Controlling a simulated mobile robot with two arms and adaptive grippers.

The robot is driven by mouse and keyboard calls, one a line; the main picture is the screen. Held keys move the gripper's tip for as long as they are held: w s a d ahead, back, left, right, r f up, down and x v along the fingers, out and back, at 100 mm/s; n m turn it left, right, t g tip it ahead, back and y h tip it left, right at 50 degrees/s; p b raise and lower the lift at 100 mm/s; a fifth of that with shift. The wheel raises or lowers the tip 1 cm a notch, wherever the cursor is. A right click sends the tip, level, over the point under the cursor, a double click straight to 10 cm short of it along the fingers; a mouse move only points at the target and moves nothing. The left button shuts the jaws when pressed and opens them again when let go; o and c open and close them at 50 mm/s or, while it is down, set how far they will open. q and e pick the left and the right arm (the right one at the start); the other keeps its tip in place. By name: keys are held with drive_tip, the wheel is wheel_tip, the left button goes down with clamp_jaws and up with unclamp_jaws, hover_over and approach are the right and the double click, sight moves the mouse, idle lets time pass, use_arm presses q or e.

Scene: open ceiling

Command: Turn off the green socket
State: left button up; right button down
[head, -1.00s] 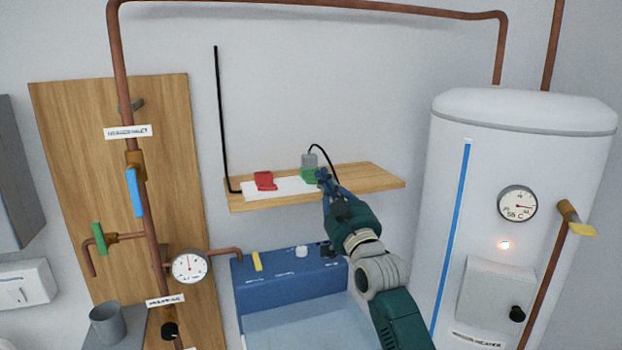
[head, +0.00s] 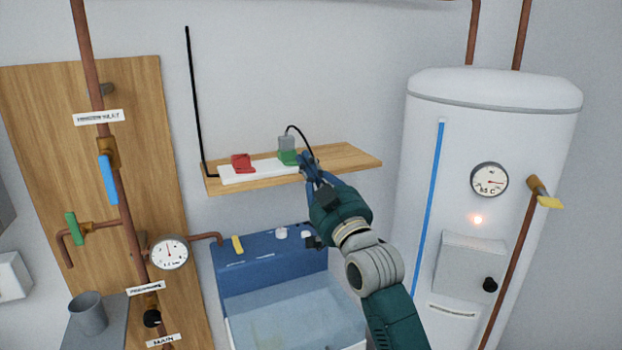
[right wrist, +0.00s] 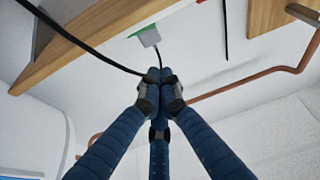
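The green socket (head: 288,157) sits at the right part of a white power strip (head: 240,174) on the wooden shelf. A grey plug (head: 286,143) with a black cable stands in it. A red socket (head: 242,163) is on the strip's left part. My right gripper (head: 306,158) is just right of the green socket, by the shelf's front edge; I cannot tell whether it touches. In the right wrist view the fingertips (right wrist: 160,74) are together with nothing visible between them, below the grey plug (right wrist: 147,36) and a green edge (right wrist: 152,27). My left gripper is not in view.
The wooden shelf (head: 350,158) is bare to the right of the strip. A blue basin unit (head: 262,262) stands below, a white water heater (head: 480,130) to the right, and a wooden board (head: 35,150) with copper pipes and valves to the left.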

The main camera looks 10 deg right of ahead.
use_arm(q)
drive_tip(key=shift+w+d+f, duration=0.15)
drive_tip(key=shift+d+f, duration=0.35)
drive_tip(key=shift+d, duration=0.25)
use_arm(e)
drive_tip(key=v, duration=0.2)
drive_tip(key=shift+s+a, duration=0.1)
drive_tip(key=shift+s, duration=0.25)
